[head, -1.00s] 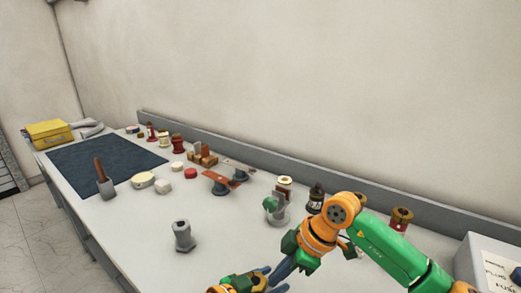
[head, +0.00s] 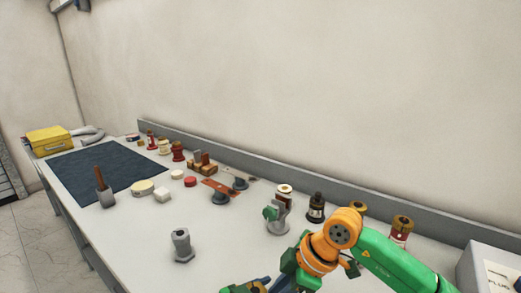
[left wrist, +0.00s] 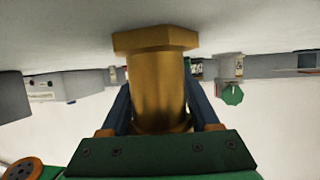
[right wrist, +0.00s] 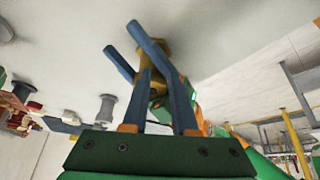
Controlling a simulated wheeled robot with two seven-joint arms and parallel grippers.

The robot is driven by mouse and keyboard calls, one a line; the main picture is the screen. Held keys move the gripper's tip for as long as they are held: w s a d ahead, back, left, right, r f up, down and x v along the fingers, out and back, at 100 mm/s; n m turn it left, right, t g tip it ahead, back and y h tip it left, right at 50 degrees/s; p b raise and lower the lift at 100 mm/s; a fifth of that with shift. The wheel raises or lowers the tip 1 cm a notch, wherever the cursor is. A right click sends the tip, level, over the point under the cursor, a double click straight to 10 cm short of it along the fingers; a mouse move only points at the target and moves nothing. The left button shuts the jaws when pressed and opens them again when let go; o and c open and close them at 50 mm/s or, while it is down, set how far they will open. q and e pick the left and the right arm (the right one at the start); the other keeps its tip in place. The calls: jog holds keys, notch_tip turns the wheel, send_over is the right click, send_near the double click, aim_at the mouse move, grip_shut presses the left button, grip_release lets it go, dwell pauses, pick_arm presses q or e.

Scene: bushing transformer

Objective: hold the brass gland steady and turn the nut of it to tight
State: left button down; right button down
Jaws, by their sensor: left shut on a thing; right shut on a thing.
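The brass gland (left wrist: 160,85) fills the middle of the left wrist view, with its wide hexagonal end at the top of the picture. My left gripper (left wrist: 160,105) is shut on its body, one blue finger on each side. In the right wrist view the gland (right wrist: 153,67) shows partly behind crossing blue fingers. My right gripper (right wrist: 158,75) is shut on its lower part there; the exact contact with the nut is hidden. In the head view both grippers are at the bottom edge, and the gland cannot be made out.
The bench carries a grey hexagonal-based post (head: 181,247), a dark mat (head: 95,172), a yellow box (head: 48,140) and a grey stand with a green knob (head: 277,218). Dark and brass-topped bottles (head: 316,208) stand along the back. A light box (head: 488,268) is at right.

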jog(key=shift+s+a, duration=0.2)
jog(key=shift+a, duration=0.15)
jog(key=shift+w+d+r, duration=0.8)
jog(key=shift+w+r, duration=0.85)
jog(key=shift+r, duration=1.75)
notch_tip(320, 180, down, 7)
jog(key=shift+s+a+r, duration=0.15)
jog(key=shift+s+a, duration=0.15)
jog(key=shift+a, duration=0.3)
jog(key=shift+s, duration=0.1)
